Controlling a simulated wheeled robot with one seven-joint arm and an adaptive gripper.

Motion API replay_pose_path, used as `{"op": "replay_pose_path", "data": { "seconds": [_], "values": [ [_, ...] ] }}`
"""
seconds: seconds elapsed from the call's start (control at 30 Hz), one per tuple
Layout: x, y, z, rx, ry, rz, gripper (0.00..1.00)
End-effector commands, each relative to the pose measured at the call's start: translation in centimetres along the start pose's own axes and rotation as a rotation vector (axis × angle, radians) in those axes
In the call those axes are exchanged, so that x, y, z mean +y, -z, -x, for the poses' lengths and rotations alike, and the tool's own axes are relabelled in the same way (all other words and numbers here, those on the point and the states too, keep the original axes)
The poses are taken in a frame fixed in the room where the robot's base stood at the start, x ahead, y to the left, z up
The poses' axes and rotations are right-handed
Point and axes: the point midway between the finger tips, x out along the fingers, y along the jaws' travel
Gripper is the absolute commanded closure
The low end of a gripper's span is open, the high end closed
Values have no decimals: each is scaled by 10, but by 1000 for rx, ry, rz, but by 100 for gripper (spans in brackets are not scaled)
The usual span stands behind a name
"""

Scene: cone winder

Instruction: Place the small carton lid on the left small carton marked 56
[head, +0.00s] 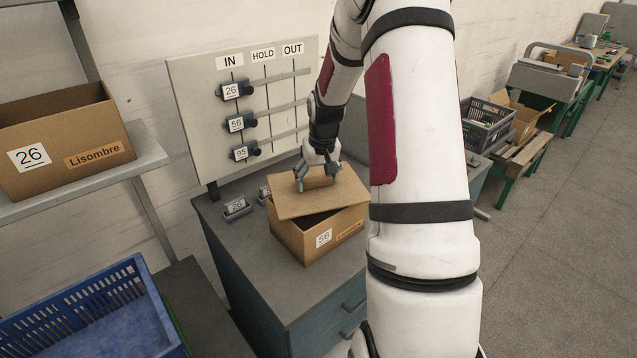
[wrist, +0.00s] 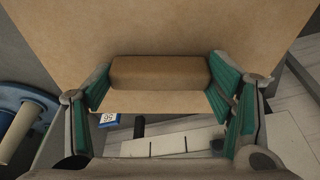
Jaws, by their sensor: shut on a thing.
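The small carton lid (head: 325,197) is a flat brown board with a raised block handle. My gripper (head: 317,178) is shut on that handle, which in the wrist view (wrist: 160,73) lies between the green-padded fingers. The open small carton marked 56 (head: 300,240) stands on the grey cabinet top, its label facing front. The lid is over the carton, tilted and turned relative to it, with a dark gap showing along the front right. Whether the lid touches the rim at the back cannot be told.
A board (head: 215,130) with IN, HOLD and OUT columns stands behind the cabinet (head: 240,245). Small numbered tag holders (head: 237,207) lie left of the carton. A carton marked 26 (head: 60,140) sits on a shelf at left. A blue crate (head: 90,310) is at lower left.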

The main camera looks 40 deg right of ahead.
Motion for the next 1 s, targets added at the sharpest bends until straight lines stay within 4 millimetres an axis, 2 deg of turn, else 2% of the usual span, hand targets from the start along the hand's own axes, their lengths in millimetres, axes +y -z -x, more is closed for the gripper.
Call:
{"op": "replay_pose_path", "data": {
  "seconds": [0.17,0.57,0.6,0.67,1.0],
  "values": [
    [0,-5,-15,1,0,0,53],
    [0,-5,-20,3,-1,-1,53],
    [1,-5,-19,3,-1,-1,17],
    [1,-5,-19,3,-1,-1,6],
    [1,-5,-19,3,-1,-1,6]
  ]
}}
